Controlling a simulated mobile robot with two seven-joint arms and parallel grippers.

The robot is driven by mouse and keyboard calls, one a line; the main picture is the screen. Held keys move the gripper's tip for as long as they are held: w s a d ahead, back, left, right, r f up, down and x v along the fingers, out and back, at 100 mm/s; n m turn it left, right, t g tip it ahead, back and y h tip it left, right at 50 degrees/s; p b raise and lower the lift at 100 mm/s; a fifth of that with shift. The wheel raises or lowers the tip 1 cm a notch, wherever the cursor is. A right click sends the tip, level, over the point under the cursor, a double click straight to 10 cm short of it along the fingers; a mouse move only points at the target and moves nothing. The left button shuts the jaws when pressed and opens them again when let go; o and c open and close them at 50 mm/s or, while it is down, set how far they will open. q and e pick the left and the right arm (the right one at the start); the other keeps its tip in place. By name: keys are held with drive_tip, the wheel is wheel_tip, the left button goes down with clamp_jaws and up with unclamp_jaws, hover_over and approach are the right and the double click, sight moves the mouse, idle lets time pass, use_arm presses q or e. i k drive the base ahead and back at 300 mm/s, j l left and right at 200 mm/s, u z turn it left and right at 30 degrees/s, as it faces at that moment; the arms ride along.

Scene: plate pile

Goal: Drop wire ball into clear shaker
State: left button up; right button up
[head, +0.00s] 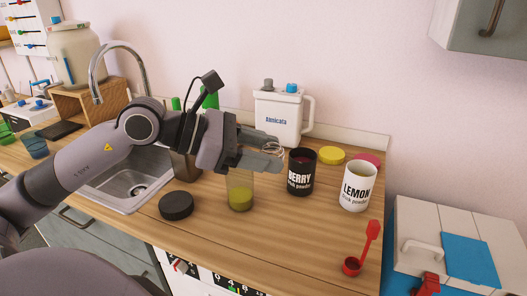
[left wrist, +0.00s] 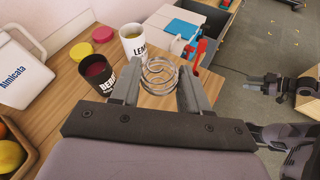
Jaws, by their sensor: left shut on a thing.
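My left gripper (head: 273,158) is shut on the wire ball, a coil of thin silvery wire. The ball (left wrist: 160,74) sits between the two fingertips in the left wrist view and shows faintly at them in the head view (head: 273,149). The clear shaker (head: 240,193) stands upright on the wooden counter, with yellow-green liquid low inside. It is below and slightly left of the fingertips, its top partly hidden by my gripper. The shaker cannot be made out in the left wrist view. A dark jointed part at the right of that view (left wrist: 278,84) looks like my right gripper; its jaws are unclear.
The black BERRY tub (head: 300,176) stands close right of the shaker, the white LEMON tub (head: 357,188) beyond. A black lid (head: 176,205) lies left, a red scoop (head: 352,265) front right. Behind are a white jug (head: 281,115) and a yellow lid (head: 331,155). A sink (head: 128,182) is left.

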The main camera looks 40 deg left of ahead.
sight(243, 203)
drive_tip(key=k+j+z, duration=0.2)
drive_tip(key=j, duration=0.25)
drive_tip(key=j+z, duration=0.2)
drive_tip(key=j, duration=0.25)
drive_tip(key=k+j+z, duration=0.2)
drive_tip(key=j, duration=0.15)
